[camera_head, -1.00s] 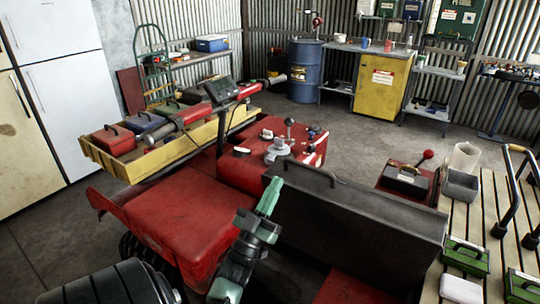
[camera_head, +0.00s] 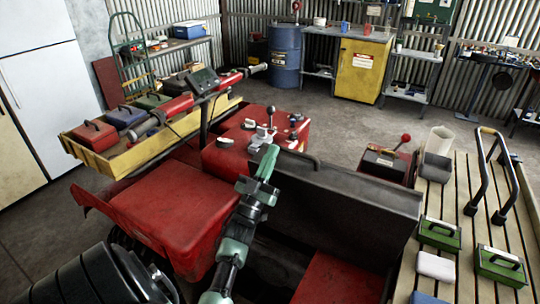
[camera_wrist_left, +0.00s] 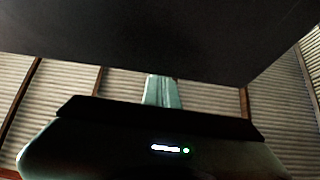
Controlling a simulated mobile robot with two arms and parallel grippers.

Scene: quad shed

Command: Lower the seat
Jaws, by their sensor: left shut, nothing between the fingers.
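The seat (camera_head: 345,205) is a dark grey panel, tilted up, in the middle of the head view, with a curved bar at its upper edge. My left gripper (camera_head: 268,158) is shut and empty, its green fingers by the seat's upper left corner. I cannot tell whether they touch it. In the left wrist view, the dark underside of a panel (camera_wrist_left: 160,35) fills the top, and the left gripper's fingers (camera_wrist_left: 161,88) reach up to its edge. My right gripper is not in view.
The red vehicle body (camera_head: 170,205) lies left of the seat, with a lever console (camera_head: 262,138) behind. A yellow rack (camera_head: 95,160) holds toolboxes. A slatted wooden bench (camera_head: 455,205) with green boxes stands on the right. Open floor lies beyond.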

